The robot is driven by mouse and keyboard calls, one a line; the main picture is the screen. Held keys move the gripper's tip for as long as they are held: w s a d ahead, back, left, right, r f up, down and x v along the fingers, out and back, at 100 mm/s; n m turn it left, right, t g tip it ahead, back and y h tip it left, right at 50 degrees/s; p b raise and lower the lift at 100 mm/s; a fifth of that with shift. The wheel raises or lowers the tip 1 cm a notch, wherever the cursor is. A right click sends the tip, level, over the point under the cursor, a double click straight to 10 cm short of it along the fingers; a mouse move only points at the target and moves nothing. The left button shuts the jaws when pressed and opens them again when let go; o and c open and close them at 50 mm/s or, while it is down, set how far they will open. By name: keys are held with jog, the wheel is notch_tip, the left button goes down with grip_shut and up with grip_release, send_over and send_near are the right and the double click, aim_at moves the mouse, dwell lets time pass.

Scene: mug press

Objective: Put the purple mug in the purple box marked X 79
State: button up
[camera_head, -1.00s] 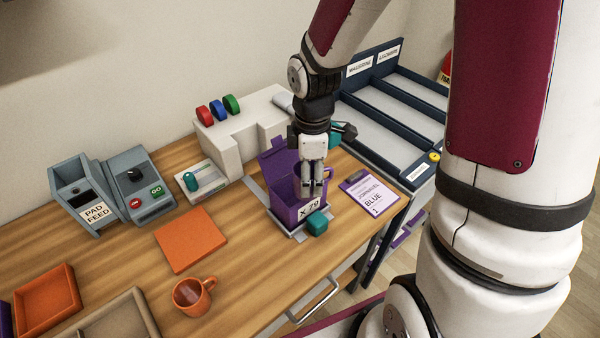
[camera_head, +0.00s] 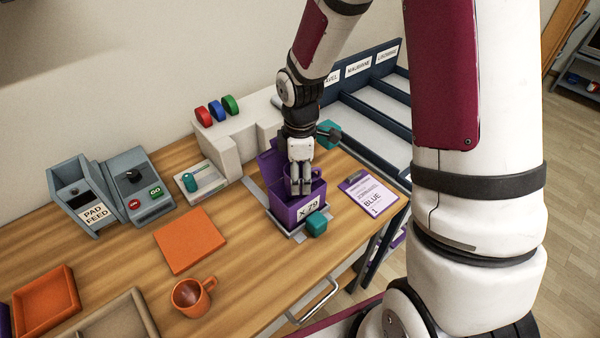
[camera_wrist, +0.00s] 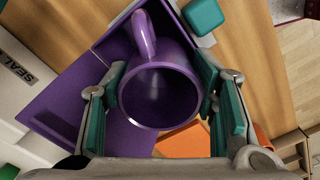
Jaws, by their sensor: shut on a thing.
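The purple box (camera_head: 284,207), marked X 79 on its front label, stands open on the wooden bench with its lid raised at the back. My gripper (camera_head: 300,188) points down into the box's opening. In the wrist view the purple mug (camera_wrist: 160,98) sits between my two teal-padded fingers, its mouth towards the camera and its handle (camera_wrist: 144,35) towards the top. My gripper is shut on the mug. The box's raised lid (camera_wrist: 80,105) and walls show around it. The mug is mostly hidden in the head view, so I cannot tell whether it touches the box floor.
A teal block (camera_head: 316,223) is at the box's front corner. A purple clipboard card (camera_head: 365,193) lies to the right. A white press with coloured knobs (camera_head: 222,135) stands behind. An orange mug (camera_head: 190,296) and an orange pad (camera_head: 190,241) are to the left.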

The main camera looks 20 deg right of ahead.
jog(key=shift+f, duration=0.55)
jog(key=o, duration=1.3)
notch_tip(320, 180, up, 13)
jog(key=s+r+m+t, duration=0.1)
jog(key=s+r+m, duration=0.3)
jog(key=s+r, duration=0.1)
jog(key=s+r+m+t, duration=0.2)
jog(key=s+r+m, duration=0.2)
jog(key=s, duration=0.4)
jog(key=s+r+m+t, duration=0.2)
jog(key=s+r+m, duration=0.3)
jog(key=s+m, duration=0.1)
jog(key=shift+s+a+r, duration=0.2)
jog(key=shift+s+r, duration=0.15)
jog(key=shift+s, duration=0.05)
